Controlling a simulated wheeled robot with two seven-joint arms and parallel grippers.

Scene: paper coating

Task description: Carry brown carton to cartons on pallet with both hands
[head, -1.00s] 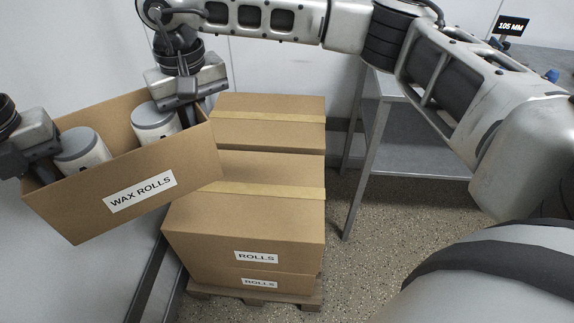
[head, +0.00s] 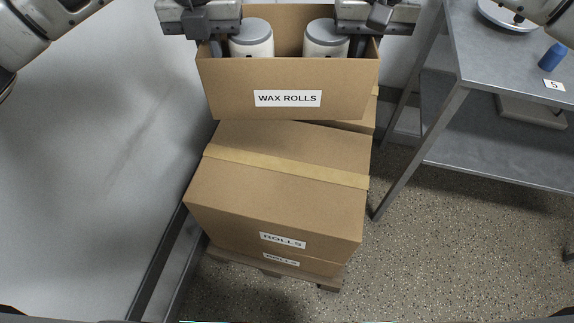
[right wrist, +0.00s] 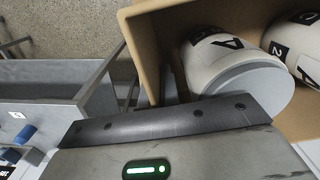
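The open brown carton (head: 225,98) with a "WAX ROLLS" label is at the top middle of the head view. It holds two white rolls with grey ends (head: 251,38) (head: 326,38). My left gripper (head: 214,46) is shut on its left side wall and my right gripper (head: 361,46) on its right side wall. The right wrist view shows the carton's inside (right wrist: 150,30) and its rolls close up. Closed, taped cartons (head: 270,205) labelled "ROLLS" sit on a wooden pallet (head: 235,260). The held carton hides much of the rear closed carton (head: 357,126); whether it touches it is unclear.
A grey metal table (head: 480,60) with a lower shelf stands at the right, with a blue object (head: 552,57) and a "5" card on it. Speckled floor (head: 440,250) is free at the lower right.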

